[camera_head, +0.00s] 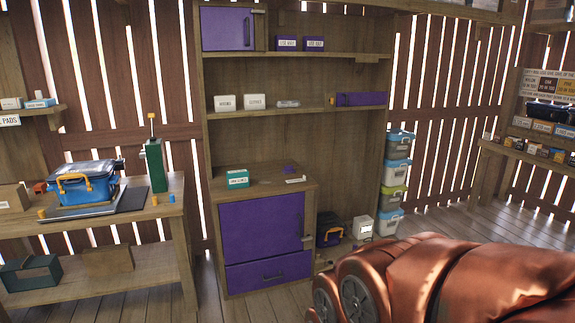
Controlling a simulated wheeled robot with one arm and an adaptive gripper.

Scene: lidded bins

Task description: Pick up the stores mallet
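I cannot make out a mallet anywhere in this view. My gripper is not in view; only a copper-coloured part of my arm shows at the lower right, and it hides the floor there. A wooden cabinet (203,150) stands in the middle, with a purple door (265,226) and a purple drawer (268,274) below, both shut. A smaller purple door (224,29) at its top left is shut too. What lies behind these fronts is hidden.
A wooden bench (178,205) at left bears a blue lidded bin (82,188) and a tall green box (155,166). Lidded bins (396,172) are stacked right of the cabinet. A dark lidded box (329,231) sits low beside it. Another shelf (530,155) stands far right.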

